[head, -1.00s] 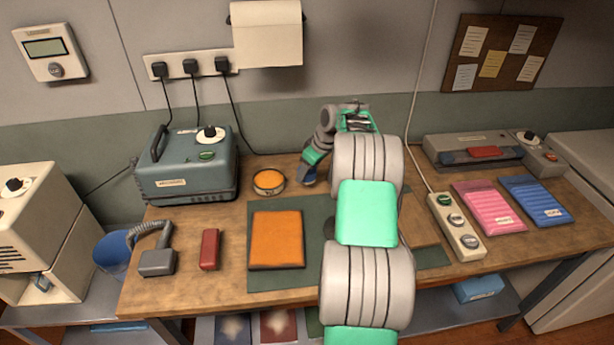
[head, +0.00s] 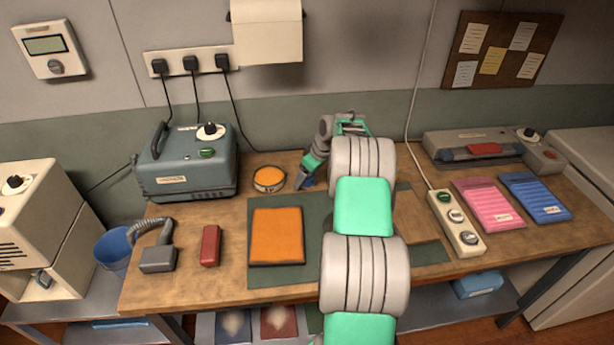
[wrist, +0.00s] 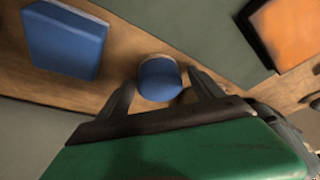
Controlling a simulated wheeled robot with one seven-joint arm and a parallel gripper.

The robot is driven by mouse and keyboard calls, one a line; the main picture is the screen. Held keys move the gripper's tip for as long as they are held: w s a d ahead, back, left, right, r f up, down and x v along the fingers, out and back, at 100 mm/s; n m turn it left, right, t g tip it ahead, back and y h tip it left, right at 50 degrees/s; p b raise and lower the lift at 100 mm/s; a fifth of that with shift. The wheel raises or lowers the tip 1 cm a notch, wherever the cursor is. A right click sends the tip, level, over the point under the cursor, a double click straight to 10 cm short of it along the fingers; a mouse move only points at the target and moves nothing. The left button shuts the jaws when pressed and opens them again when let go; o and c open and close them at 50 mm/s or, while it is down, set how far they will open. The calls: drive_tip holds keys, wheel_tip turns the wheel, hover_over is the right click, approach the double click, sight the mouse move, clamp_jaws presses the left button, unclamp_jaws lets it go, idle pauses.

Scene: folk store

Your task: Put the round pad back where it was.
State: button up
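Two round pads show. An orange one in a pale-rimmed tin (head: 269,179) stands at the back of the bench, right of the teal machine. A blue round pad (wrist: 160,78) with a pale rim shows between my fingers in the wrist view; a bit of blue shows at my fingertips in the head view. My gripper (head: 307,183) points down just right of the orange pad. In the wrist view my gripper (wrist: 162,92) has its fingers spread, one on each side of the blue pad, with narrow gaps. I cannot tell whether the blue pad rests on the bench.
A blue block (wrist: 65,38) lies close by. An orange square pad (head: 277,237) lies on the dark green mat (head: 280,283). The teal machine (head: 186,165) is left, a power strip (head: 457,224) right. My arm hides the middle of the bench.

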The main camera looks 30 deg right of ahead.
drive_tip(key=shift+s+d+r, duration=0.1)
drive_tip(key=shift+r, duration=0.45)
drive_tip(key=a+v, duration=0.1)
drive_tip(key=v, duration=1)
drive_tip(key=s+a+r+m, duration=0.1)
drive_tip(key=s+a+r, duration=0.1)
drive_tip(key=a, duration=0.5)
drive_tip(key=s+a+r, duration=0.2)
drive_tip(key=a+r, duration=0.1)
drive_tip(key=a, duration=0.4)
drive_tip(key=s+a+r+m, duration=0.1)
drive_tip(key=s+a+r, duration=0.15)
drive_tip(key=a, duration=0.45)
drive_tip(key=s+a+f, duration=0.2)
drive_tip(key=s+a, duration=0.3)
drive_tip(key=s, duration=0.3)
drive_tip(key=s+a+f+m+g+h, duration=0.1)
drive_tip(key=s+a+f, duration=0.1)
drive_tip(key=s+a, duration=0.3)
drive_tip(key=s, duration=0.4)
drive_tip(key=shift+s+a+f+m+b, duration=0.15)
drive_tip(key=shift+s+f+m+b, duration=0.05)
drive_tip(key=shift+s+m+b, duration=0.1)
